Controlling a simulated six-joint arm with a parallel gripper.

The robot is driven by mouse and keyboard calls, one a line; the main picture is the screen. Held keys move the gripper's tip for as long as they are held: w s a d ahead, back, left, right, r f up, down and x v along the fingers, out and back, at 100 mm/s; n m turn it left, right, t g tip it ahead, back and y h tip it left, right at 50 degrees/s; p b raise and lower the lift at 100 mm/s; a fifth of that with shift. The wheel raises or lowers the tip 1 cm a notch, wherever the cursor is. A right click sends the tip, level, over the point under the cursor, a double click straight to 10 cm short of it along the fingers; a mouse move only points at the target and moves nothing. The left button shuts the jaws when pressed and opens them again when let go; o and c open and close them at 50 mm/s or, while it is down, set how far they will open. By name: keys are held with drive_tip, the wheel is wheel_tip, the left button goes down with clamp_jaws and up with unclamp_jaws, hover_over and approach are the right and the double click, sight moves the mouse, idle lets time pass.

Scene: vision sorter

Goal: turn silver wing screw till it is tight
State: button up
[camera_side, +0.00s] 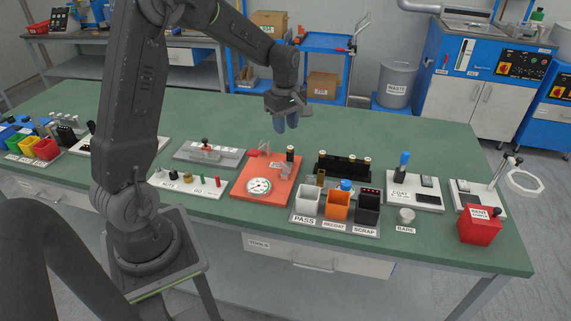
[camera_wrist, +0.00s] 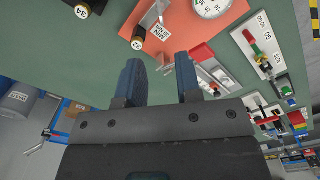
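My gripper (camera_side: 287,122) hangs above the green bench, behind the orange-red gauge plate (camera_side: 250,190). In the wrist view my gripper (camera_wrist: 158,62) has its two blue fingers apart, with nothing between them. The orange-red plate also shows in the wrist view (camera_wrist: 178,36), beyond the fingertips. It carries a round white dial gauge (camera_side: 258,186) and a small silver bracket (camera_side: 283,169) with a white tag. The silver wing screw cannot be made out surely in either view; it is too small or hidden.
A grey fixture with a red handle (camera_side: 208,153) stands left of the plate. White, orange and black bins (camera_side: 337,207) stand to its right, with a black rack (camera_side: 342,166) behind. The bench behind the plate is clear.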

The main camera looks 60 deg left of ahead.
sight(285, 168)
wheel_tip(285, 168, down, 14)
drive_tip(key=shift+r, duration=0.1)
idle(0.4)
clamp_jaws()
